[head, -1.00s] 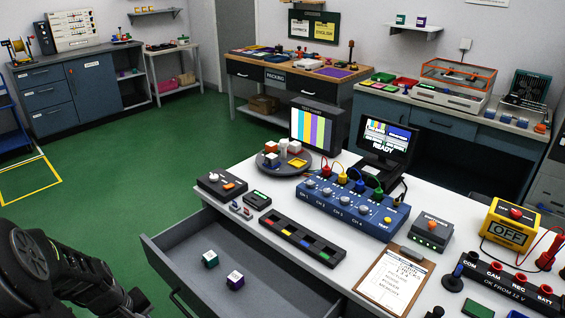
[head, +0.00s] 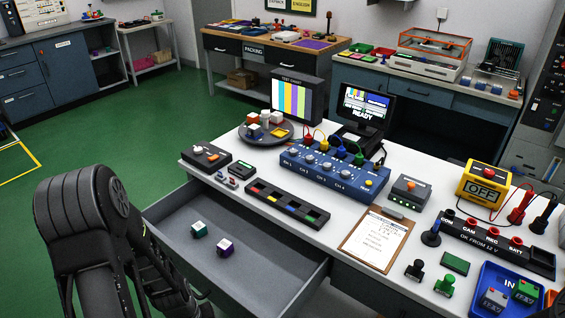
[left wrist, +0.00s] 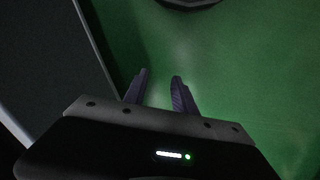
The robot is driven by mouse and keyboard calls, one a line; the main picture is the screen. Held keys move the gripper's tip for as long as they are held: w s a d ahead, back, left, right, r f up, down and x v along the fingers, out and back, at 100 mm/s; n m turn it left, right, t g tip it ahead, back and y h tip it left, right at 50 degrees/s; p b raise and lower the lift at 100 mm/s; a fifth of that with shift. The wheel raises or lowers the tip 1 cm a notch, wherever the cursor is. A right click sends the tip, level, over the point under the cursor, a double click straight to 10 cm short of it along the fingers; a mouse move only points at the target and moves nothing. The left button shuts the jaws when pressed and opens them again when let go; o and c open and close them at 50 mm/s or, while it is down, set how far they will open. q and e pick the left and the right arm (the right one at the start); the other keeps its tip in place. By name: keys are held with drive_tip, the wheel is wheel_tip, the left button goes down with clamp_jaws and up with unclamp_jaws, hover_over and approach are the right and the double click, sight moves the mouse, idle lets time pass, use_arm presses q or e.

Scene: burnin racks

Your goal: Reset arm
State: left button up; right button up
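My left arm (head: 85,215) comes in at the left of the head view, folded beside the open desk drawer. Its gripper cannot be made out there. In the left wrist view my left gripper (left wrist: 160,75) points over the green floor (left wrist: 235,75), its two dark fingers apart with nothing between them. A dark grey panel with a pale edge lies to the left in that view, and a dark rounded shape shows at the top.
The white desk (head: 232,178) holds a blue channel box (head: 333,170), a clipboard (head: 376,240), a yellow OFF box (head: 482,183) and a blue tray (head: 484,268).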

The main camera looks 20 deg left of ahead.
use_arm(q)
drive_tip(key=s+d+f+m+h, duration=0.1)
drive_tip(key=s+d+f+m, duration=0.15)
drive_tip(key=d, duration=0.55)
drive_tip(key=s+d+f+m+h, duration=0.1)
drive_tip(key=s+d+f, duration=0.15)
drive_tip(key=d, duration=0.65)
drive_tip(key=s+d+f+m+h, duration=0.1)
drive_tip(key=s+d+f+m, duration=0.15)
drive_tip(key=d, duration=0.55)
drive_tip(key=shift+m, duration=0.6)
drive_tip(key=w+d, duration=0.1)
drive_tip(key=w+r, duration=0.1)
drive_tip(key=w+d, duration=0.1)
drive_tip(key=w, duration=0.1)
drive_tip(key=shift+d+r, duration=0.2)
drive_tip(key=shift+d, duration=0.1)
